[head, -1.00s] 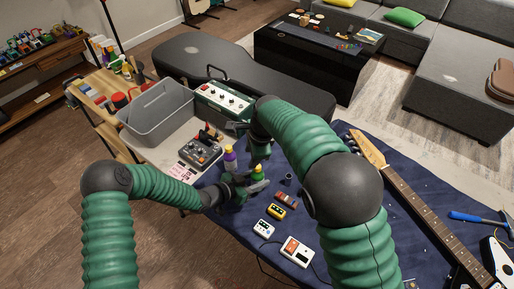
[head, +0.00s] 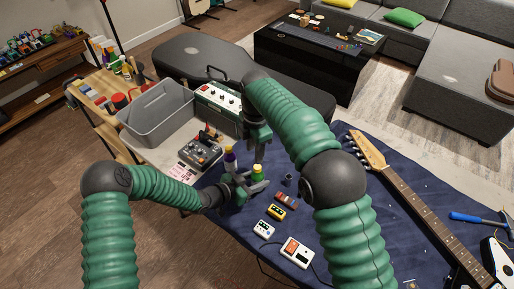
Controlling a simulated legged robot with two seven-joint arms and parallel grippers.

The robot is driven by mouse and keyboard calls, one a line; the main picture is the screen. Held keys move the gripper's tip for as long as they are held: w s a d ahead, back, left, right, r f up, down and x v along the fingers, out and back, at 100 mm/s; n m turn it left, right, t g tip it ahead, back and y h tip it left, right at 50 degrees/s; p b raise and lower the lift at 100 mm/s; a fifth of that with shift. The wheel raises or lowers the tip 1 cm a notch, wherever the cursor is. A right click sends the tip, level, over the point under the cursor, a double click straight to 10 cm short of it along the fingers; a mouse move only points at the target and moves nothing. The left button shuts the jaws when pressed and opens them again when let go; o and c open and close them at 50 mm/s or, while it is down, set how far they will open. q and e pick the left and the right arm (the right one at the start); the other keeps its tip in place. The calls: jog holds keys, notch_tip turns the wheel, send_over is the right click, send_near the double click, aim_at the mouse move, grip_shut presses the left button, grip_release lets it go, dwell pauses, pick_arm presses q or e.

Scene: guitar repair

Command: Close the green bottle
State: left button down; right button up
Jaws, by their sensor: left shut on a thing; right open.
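The green bottle (head: 257,174) stands upright on the blue cloth, with a small yellow tip at its top. I cannot tell whether that tip is a cap or a bare nozzle. My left gripper (head: 248,187) is shut on the green bottle from the left, low on its body, and hides part of it. My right gripper (head: 258,140) is open above and slightly behind the bottle, apart from it, with its fingers pointing down. I see nothing between its fingers.
A small dark cylinder (head: 288,179) sits to the right. Pedals (head: 276,212) lie in front. A grey bin (head: 158,113), a green amplifier box (head: 219,100) and a guitar neck (head: 418,197) surround the area.

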jog(key=n, duration=0.5)
jog(key=shift+d+r, duration=0.25)
jog(key=shift+d, duration=0.1)
notch_tip(320, 180, down, 8)
grip_shut()
dwell(0.4)
